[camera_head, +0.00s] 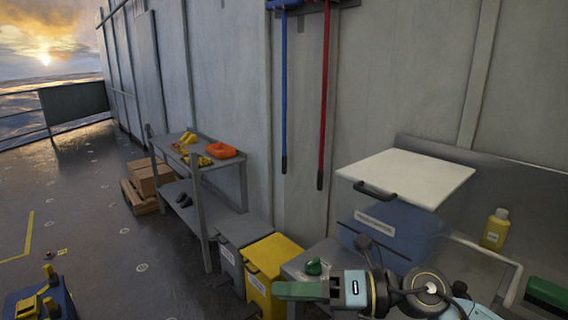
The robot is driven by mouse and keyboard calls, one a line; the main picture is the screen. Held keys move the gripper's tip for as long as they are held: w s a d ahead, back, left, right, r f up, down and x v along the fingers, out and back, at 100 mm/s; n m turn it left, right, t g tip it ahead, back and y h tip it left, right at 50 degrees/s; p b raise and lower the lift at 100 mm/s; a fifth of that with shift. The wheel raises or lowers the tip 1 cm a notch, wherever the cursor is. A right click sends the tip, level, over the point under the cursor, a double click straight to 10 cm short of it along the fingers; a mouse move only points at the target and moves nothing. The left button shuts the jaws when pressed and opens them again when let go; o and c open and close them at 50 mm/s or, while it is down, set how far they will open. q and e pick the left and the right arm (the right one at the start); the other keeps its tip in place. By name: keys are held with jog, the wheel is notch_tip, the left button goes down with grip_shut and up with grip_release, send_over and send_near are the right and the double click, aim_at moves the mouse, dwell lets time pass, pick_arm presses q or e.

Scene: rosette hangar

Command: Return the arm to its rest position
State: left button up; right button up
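My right arm reaches in from the lower right, with its pale teal wrist pointing left. My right gripper (298,291) is at its end, in front of the yellow bin (272,252) and the grey worktop. Its green fingers are seen from the side and overlap, so I cannot tell whether they are open or shut. My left gripper is not in view.
A blue box with a white lid (405,178) stands behind my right arm. A small green object (315,266) lies just above the gripper. A yellow bottle (495,229) stands at right. A grey shelf (205,180) stands left of centre. The floor at left is mostly clear.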

jog(key=w+d+r+m+t+h, duration=0.1)
jog(key=w+d+r+m+t, duration=0.15)
jog(key=m+t, duration=0.6)
jog(key=w+d+r+m+t+h, duration=0.1)
jog(key=d+r+m+t+h, duration=0.15)
jog(key=m+t, duration=0.6)
jog(key=s+d+f+m+g+h, duration=0.3)
jog(key=d+f+m+h, duration=1)
jog(key=m, duration=0.4)
jog(key=s+d+f+m+g, duration=0.1)
jog(key=s+f+m+g, duration=0.2)
jog(key=s+f+g, duration=0.6)
jog(key=s+d+f+m+g, duration=0.1)
jog(key=s+f+m+g, duration=0.25)
jog(key=s+f, duration=0.7)
notch_tip(320, 180, down, 20)
jog(key=s+g, duration=0.1)
jog(key=s, duration=0.2)
jog(key=s+d+f+n+g, duration=0.1)
jog(key=s+d+f, duration=0.2)
jog(key=s+f, duration=1.3)
jog(key=shift+s+d+f, duration=0.2)
jog(key=shift+s+f, duration=0.15)
jog(key=shift+s, duration=0.1)
jog(key=shift+g+h, duration=0.25)
